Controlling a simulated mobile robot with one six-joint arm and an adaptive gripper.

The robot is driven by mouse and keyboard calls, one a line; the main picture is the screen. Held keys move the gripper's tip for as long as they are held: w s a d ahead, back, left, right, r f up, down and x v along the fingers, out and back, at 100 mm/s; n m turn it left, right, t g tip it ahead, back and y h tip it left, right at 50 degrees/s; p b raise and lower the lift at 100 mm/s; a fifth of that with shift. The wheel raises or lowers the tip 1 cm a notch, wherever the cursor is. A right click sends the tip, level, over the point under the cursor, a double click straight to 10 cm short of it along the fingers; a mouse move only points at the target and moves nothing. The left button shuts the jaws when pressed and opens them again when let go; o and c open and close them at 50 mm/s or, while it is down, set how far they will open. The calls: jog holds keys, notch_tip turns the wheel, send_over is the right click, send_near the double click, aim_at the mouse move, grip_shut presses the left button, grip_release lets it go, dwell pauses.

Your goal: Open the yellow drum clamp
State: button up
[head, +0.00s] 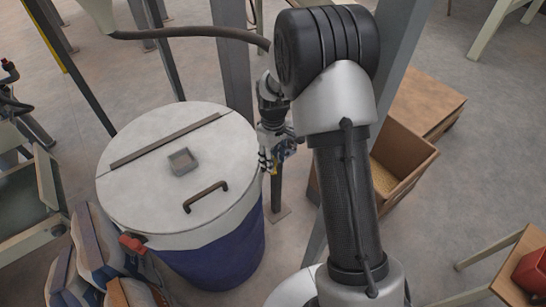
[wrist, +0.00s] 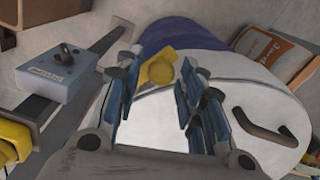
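A blue drum (head: 215,258) with a white lid (head: 150,205) stands left of my arm in the head view. The yellow drum clamp (wrist: 157,72) shows at the drum's rim in the wrist view, between the blue-padded fingers of my gripper (wrist: 161,80). The fingers are apart, with gaps visible on both sides of the clamp; I cannot tell how far past the fingertips it lies. In the head view my gripper (head: 270,152) is at the drum's right edge and mostly hides the clamp. The lid's dark handle (wrist: 262,127) is right of the fingers.
A red clamp (head: 132,244) is on the drum's front-left rim. Filled sacks (head: 90,235) lean at the lower left. A grey box with a knob (wrist: 58,73) is left of the fingers. A wooden bin (head: 405,185) and upright posts (head: 232,60) stand nearby.

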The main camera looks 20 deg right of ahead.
jog(key=shift+o, duration=0.5)
notch_tip(320, 180, up, 12)
dwell(0.3)
jog(key=shift+c, duration=0.5)
dwell(0.8)
